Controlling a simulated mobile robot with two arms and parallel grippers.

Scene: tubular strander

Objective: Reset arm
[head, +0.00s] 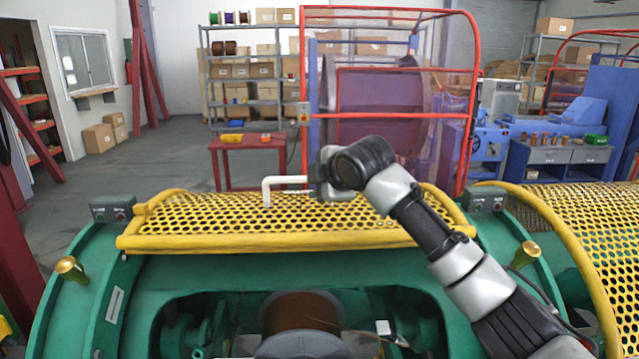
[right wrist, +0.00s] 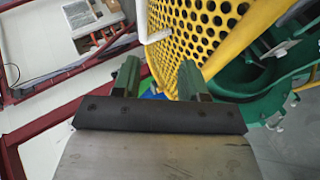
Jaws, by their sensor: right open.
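My right arm reaches in from the right in the head view, with my right gripper (head: 323,180) above the yellow perforated guard (head: 220,222). A white bent handle (head: 285,181) stands on the guard, just left of the gripper in the picture. In the right wrist view my right gripper (right wrist: 159,80) is open, with nothing between its two fingers. The white handle (right wrist: 143,22) shows beyond the fingertips there, beside the yellow mesh (right wrist: 200,40). The fingertips are hard to make out in the head view. My left gripper is not in view.
The green machine frame (head: 75,300) lies below the guard, with a brown spool (head: 300,311) in its opening. A red table (head: 248,147) and a red-framed enclosure (head: 385,117) stand behind. Another yellow mesh guard (head: 590,230) is at right. Open floor (head: 165,165) shows at back left.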

